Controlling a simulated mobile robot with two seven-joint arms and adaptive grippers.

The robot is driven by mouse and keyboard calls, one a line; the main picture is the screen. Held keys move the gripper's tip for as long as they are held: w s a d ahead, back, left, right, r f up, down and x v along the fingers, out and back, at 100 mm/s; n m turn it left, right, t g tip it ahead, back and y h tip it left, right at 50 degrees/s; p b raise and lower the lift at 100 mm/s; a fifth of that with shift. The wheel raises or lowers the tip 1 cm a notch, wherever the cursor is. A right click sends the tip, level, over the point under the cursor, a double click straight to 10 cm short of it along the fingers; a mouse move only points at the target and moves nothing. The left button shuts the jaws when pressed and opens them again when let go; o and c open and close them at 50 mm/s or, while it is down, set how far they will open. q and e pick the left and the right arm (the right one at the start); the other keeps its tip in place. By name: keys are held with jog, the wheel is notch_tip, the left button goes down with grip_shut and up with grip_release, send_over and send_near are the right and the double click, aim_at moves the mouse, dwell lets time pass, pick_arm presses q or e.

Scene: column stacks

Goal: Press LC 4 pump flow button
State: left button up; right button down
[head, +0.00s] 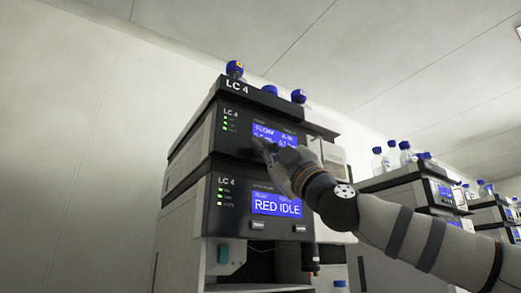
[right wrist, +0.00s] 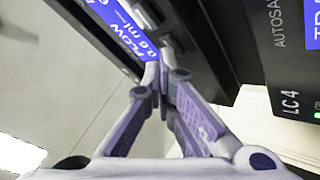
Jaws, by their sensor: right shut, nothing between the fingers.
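The LC 4 pump (head: 236,143) is the upper module of the nearest column stack, dark-fronted with green status lights. Its blue display (head: 275,134) reads FLOW at the left; it also shows in the right wrist view (right wrist: 121,22). My right gripper (head: 266,149) is shut and empty, its tips in front of the pump panel just below the display. In the right wrist view the closed fingertips (right wrist: 161,72) are close to the panel's edge by the display; I cannot tell whether they touch. The flow button is not distinguishable, and the gripper covers that area. My left gripper is not in view.
Below the pump is another LC 4 module (head: 229,205) with a display reading RED IDLE and two buttons. Blue-capped bottles (head: 235,69) stand on top of the stack. More stacks (head: 408,190) stand to the right, behind my right arm. The left side shows bare wall.

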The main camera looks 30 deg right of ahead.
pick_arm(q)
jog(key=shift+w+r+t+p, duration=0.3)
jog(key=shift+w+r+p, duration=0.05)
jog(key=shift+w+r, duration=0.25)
pick_arm(e)
jog(key=shift+s+d, duration=0.1)
jog(key=shift+s, duration=0.7)
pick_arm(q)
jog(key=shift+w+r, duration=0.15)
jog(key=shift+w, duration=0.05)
pick_arm(e)
jog(key=s, duration=0.5)
jog(key=shift+d, duration=0.2)
jog(key=shift+w, duration=0.1)
